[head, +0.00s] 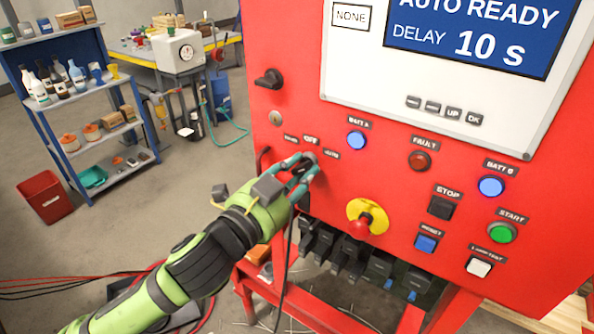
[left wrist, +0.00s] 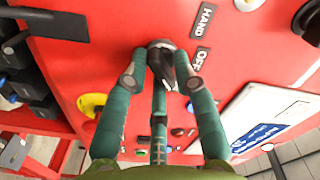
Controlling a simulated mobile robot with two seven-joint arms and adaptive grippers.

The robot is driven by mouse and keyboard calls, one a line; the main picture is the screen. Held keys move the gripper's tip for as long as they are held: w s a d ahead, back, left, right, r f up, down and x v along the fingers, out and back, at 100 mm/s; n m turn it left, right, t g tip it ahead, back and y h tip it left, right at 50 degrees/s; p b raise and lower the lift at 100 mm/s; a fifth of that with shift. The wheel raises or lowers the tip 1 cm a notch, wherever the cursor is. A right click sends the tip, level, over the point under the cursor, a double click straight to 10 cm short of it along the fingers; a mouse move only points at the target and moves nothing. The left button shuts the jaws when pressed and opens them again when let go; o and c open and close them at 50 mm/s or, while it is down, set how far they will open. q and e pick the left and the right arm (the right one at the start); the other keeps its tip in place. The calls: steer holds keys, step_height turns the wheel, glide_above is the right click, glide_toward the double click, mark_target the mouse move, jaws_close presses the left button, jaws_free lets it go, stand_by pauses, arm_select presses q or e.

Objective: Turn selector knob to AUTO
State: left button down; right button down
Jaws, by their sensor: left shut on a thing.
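The selector knob (head: 301,170) is black and sits on the red panel (head: 300,90), below the OFF label (head: 311,140), with the AUTO label (head: 331,155) to its right. My left gripper (head: 299,167) is shut on the knob, with its green fingers on either side. In the left wrist view the knob (left wrist: 165,62) shows between the fingertips (left wrist: 163,80), beside the HAND label (left wrist: 203,20) and the OFF label (left wrist: 203,60). The fingers partly hide the knob, and I cannot tell which label it points to. My right gripper is not in view.
The screen (head: 478,30) above reads AUTO READY, DELAY 10 s. A black handle (head: 269,79) sticks out at the upper left. A yellow-and-red emergency stop (head: 367,218) projects at the lower right of my gripper. Blue, red and green buttons lie further right.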

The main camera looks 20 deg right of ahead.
arm_select(q)
steer(key=shift+s+d+f, duration=0.1)
steer(key=shift+f, duration=0.25)
steer(key=c, duration=1.2)
jaws_free()
steer(key=shift+o, duration=0.2)
steer(key=shift+r, duration=0.1)
steer(key=v, duration=1.2)
steer(key=shift+d, duration=0.1)
